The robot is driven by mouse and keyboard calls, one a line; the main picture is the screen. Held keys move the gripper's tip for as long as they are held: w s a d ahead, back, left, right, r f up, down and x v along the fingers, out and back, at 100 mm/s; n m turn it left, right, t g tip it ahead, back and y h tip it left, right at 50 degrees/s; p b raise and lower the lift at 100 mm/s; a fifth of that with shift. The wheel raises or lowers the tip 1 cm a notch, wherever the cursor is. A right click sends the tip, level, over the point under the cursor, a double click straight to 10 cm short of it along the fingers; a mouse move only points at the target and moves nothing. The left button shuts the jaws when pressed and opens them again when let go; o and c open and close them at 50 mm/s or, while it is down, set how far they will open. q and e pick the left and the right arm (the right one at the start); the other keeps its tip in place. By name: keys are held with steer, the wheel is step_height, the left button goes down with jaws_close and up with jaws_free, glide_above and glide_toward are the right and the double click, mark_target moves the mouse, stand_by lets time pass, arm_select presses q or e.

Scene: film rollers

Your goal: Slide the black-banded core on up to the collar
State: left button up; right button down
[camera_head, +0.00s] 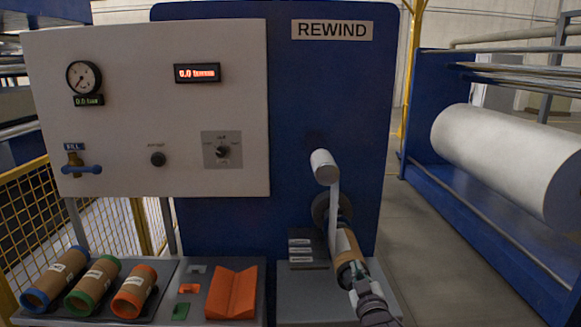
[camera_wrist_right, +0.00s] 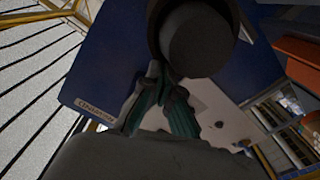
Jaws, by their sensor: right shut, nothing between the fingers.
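The brown core (camera_head: 346,243) with a black band at its near end sits around the shaft on the REWIND panel. The dark round collar (camera_head: 322,207) is behind it; a white strip and the core partly hide it, so I cannot tell whether they touch. My right gripper (camera_head: 359,273) is shut and empty, with its fingertips at the core's near end. In the right wrist view the gripper's teal fingers (camera_wrist_right: 167,84) are together just below the dark rim of the core (camera_wrist_right: 160,35), with the grey shaft end (camera_wrist_right: 200,38) inside. Contact is unclear. My left gripper is not in view.
Blue-, green- and orange-banded cores (camera_head: 98,284) lie on a dark tray at left. An orange V-shaped cradle (camera_head: 232,293) stands beside them. A white roller (camera_head: 324,167) sits above the shaft. A large white roll (camera_head: 508,157) is at right, across open floor (camera_head: 425,265).

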steer(key=shift+w, duration=0.45)
stand_by(0.3)
steer(key=shift+w+f, duration=0.1)
steer(key=shift+w, duration=0.2)
steer(key=shift+w+b, duration=0.1)
steer(key=shift+b, duration=0.25)
steer(key=shift+w+r, duration=0.15)
steer(key=shift+r, duration=0.3)
stand_by(0.3)
